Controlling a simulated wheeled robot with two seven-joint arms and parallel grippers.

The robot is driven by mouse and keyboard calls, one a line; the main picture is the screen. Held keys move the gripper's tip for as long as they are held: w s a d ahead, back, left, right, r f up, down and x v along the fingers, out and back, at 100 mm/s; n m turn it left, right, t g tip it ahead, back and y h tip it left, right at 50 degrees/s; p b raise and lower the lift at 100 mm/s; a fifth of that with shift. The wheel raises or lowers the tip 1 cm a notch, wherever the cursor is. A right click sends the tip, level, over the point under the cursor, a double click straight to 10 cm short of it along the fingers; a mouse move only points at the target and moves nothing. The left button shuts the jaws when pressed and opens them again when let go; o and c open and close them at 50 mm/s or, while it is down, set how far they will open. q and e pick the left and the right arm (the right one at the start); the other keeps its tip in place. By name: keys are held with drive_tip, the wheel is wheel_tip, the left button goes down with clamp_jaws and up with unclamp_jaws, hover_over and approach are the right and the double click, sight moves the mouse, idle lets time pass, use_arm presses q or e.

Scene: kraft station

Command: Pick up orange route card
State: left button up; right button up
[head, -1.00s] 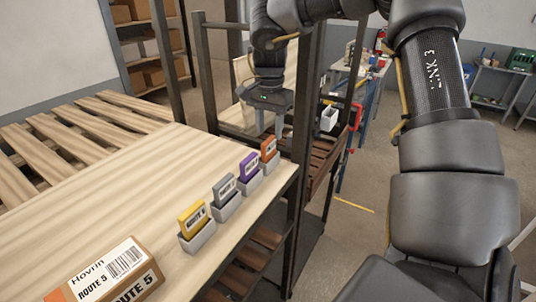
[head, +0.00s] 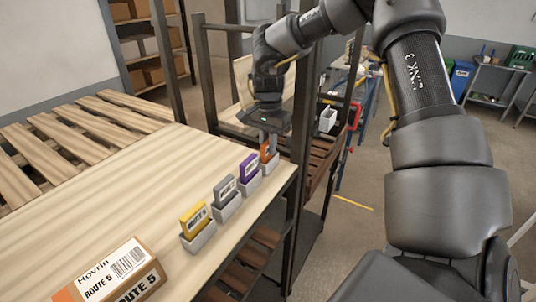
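The orange route card (head: 265,153) stands upright in the farthest small grey holder (head: 271,166) of a row along the right edge of the wooden table. My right gripper (head: 268,146) points down right at this card, its fingers reaching to the card's upper part and partly covering it. The fingers look to be on either side of the card, but I cannot tell whether they are closed on it. My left gripper is not in view.
Purple (head: 248,166), grey (head: 225,189) and yellow (head: 194,219) route cards stand in their own holders nearer me. A cardboard box (head: 110,272) labelled Route 5 lies at the front left. A dark metal post (head: 299,150) rises close to the table's right edge.

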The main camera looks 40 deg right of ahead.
drive_tip(key=shift+r, duration=0.15)
clamp_jaws()
wheel_tip(320, 180, up, 10)
drive_tip(key=shift+f, duration=0.1)
wheel_tip(320, 180, down, 10)
drive_tip(key=shift+f, duration=0.1)
wheel_tip(320, 180, up, 3)
drive_tip(key=shift+f+b, duration=0.1)
drive_tip(key=shift+b, duration=0.4)
drive_tip(key=shift+s+r, duration=0.1)
drive_tip(key=shift+r, duration=0.3)
